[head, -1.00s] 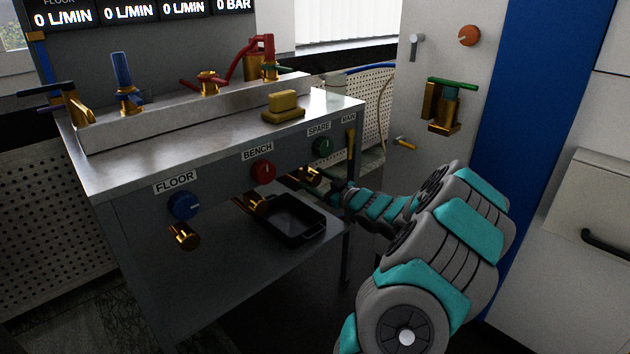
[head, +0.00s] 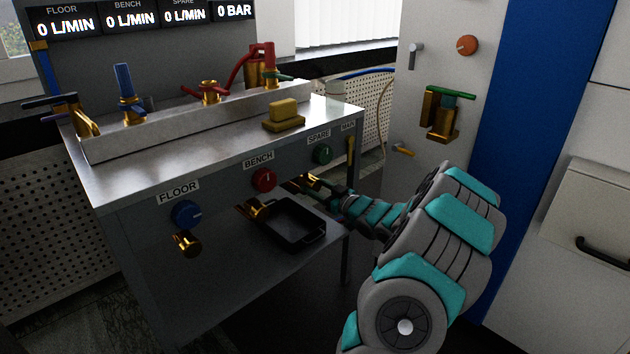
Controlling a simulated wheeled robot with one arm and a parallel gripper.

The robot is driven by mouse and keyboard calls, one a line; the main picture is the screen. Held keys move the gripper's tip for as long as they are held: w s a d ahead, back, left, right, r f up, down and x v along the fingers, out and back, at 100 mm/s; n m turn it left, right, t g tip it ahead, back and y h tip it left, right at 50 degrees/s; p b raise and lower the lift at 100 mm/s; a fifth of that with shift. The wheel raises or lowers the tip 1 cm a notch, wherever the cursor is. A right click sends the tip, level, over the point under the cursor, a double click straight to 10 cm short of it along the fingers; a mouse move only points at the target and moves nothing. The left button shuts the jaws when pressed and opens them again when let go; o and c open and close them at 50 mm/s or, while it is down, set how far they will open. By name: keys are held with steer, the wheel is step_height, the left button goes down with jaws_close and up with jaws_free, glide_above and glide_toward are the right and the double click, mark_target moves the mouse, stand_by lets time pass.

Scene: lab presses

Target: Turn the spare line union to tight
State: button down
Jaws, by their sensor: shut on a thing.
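The spare line union (head: 313,178) is a brass fitting under the front panel of the metal bench, below the green knob (head: 322,153) and the SPARE label (head: 319,135). My gripper (head: 324,185) reaches in from the right and is shut on the union. The fingers are small and dark here, and part of the union is hidden behind them. The turn angle of the union cannot be made out.
A black tray (head: 322,233) sits on the lower shelf just below my gripper. Brass unions hang under BENCH (head: 254,209) and FLOOR (head: 187,243). A panel with a green-handled valve (head: 441,113) stands behind my arm.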

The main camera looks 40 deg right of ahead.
steer(key=m+p, duration=0.2)
steer(key=p, duration=0.1)
steer(key=shift+r, duration=0.25)
steer(key=shift+f+m+p, duration=0.25)
steer(key=shift+m+p, duration=0.25)
steer(key=shift+p, duration=0.1)
steer(key=shift+c, duration=1.1)
jaws_free()
steer(key=shift+s, duration=0.1)
steer(key=s, duration=0.7)
steer(key=shift+s+d+b, duration=0.25)
steer(key=shift+s+b, duration=0.05)
steer(key=shift+b, duration=0.05)
